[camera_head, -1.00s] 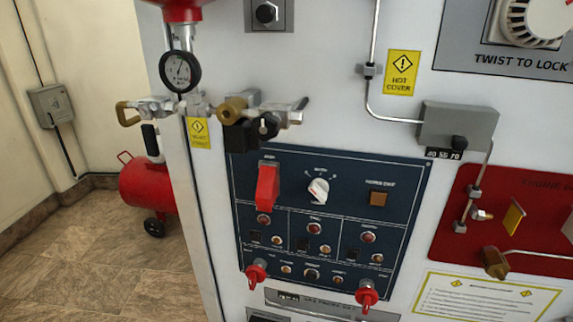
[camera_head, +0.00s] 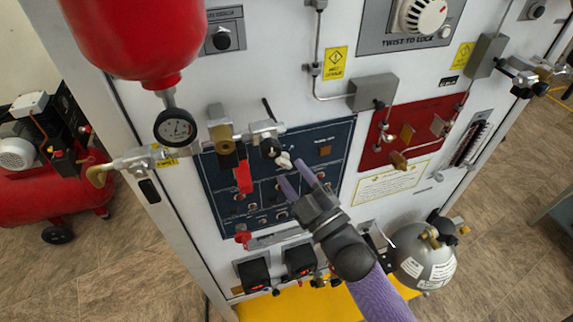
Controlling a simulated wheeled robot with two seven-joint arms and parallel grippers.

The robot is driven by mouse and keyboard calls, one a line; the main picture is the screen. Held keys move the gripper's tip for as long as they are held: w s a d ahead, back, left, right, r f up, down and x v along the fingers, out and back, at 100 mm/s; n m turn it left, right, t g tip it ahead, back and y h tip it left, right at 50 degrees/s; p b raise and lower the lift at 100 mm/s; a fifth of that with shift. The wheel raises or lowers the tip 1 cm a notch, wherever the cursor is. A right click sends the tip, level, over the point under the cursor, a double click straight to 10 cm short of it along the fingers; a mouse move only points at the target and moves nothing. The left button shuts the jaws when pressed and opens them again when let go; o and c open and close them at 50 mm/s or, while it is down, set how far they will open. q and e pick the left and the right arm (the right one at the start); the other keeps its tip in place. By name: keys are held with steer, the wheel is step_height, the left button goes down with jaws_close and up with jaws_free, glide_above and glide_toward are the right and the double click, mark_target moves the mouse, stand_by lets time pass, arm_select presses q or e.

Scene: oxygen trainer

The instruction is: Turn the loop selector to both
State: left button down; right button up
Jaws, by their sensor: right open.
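A small white pointer knob (camera_head: 284,160), which looks like the loop selector, sits on the dark blue control panel (camera_head: 338,150), right of a red switch cover (camera_head: 243,177). Its lettering is too small to read, so I cannot tell which position it marks. My right gripper (camera_head: 293,174) comes in from the lower right with its purple fingers apart. The fingertips are just below and right of the knob, in front of the panel; I cannot tell if they touch anything. The gripper hides part of the panel's lower right. My left gripper is out of view.
A brass and steel valve fitting (camera_head: 227,145) and a gauge (camera_head: 176,127) stick out left of and above the knob. A red tank (camera_head: 135,35) hangs at upper left. A grey tank (camera_head: 425,262) stands at lower right.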

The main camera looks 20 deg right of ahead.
steer(key=shift+x, duration=0.75)
steer(key=shift+w+a, duration=0.1)
jaws_close()
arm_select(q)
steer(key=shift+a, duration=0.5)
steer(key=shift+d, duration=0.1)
